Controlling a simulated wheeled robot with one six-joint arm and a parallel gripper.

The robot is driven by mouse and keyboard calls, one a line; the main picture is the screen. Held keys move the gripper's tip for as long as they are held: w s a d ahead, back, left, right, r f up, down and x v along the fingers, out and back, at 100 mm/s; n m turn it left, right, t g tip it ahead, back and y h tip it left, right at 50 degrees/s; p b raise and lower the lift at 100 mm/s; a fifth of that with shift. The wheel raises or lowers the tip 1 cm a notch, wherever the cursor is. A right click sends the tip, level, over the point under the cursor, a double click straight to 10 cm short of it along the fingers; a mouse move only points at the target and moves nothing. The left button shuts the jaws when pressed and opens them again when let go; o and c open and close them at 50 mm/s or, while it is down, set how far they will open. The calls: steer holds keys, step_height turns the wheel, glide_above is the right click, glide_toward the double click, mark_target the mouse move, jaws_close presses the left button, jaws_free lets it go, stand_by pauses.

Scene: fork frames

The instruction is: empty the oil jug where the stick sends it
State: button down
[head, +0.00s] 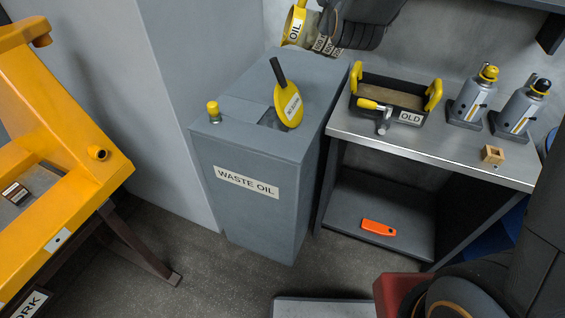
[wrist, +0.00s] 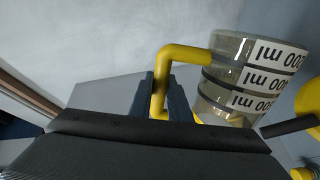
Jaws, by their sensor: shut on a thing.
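My gripper (wrist: 162,95) is shut on the yellow handle of the oil jug (wrist: 232,75). The jug is clear-walled with dark bands and white ml labels. In the head view the jug (head: 297,24) is at the top, beyond the back of the grey WASTE OIL bin (head: 225,150), partly hidden by my gripper. It looks tilted; its contents are unclear. The bin's top has a dark opening. A yellow disc (head: 288,105) with a black handle and an unreadable label stands at that opening. I cannot make out which thing is the stick.
The bench (head: 430,147) at right holds a dark OLD tray (head: 435,100) with yellow handles, two bottle jacks (head: 467,98) and a small wooden block (head: 492,154). An orange item (head: 378,227) lies on the shelf below. A yellow frame (head: 75,140) stands at left.

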steer(key=shift+r, duration=0.1)
steer(key=shift+a+r+n+p, duration=0.45)
steer(key=shift+a+n+p, duration=0.15)
steer(key=shift+a, duration=0.1)
steer(key=shift+s+a+r, duration=0.1)
steer(key=shift+a+r, duration=0.1)
steer(key=shift+a, duration=0.1)
stand_by(1.6)
steer(key=shift+a+r+n+p, duration=0.2)
steer(key=shift+a+n+p, duration=0.1)
steer(key=shift+n+p, duration=0.1)
steer(key=shift+a+r, duration=0.1)
steer(key=shift+a, duration=0.1)
steer(key=shift+a+r+n+p, duration=0.1)
steer(key=shift+a+n+p, duration=0.1)
steer(key=shift+n+p, duration=0.1)
stand_by(1.3)
steer(key=shift+s+a+r+n+p, duration=0.15)
steer(key=shift+a+r+n+p, duration=0.15)
steer(key=shift+a+n+p, duration=0.25)
steer(key=shift+a, duration=0.2)
stand_by(1.5)
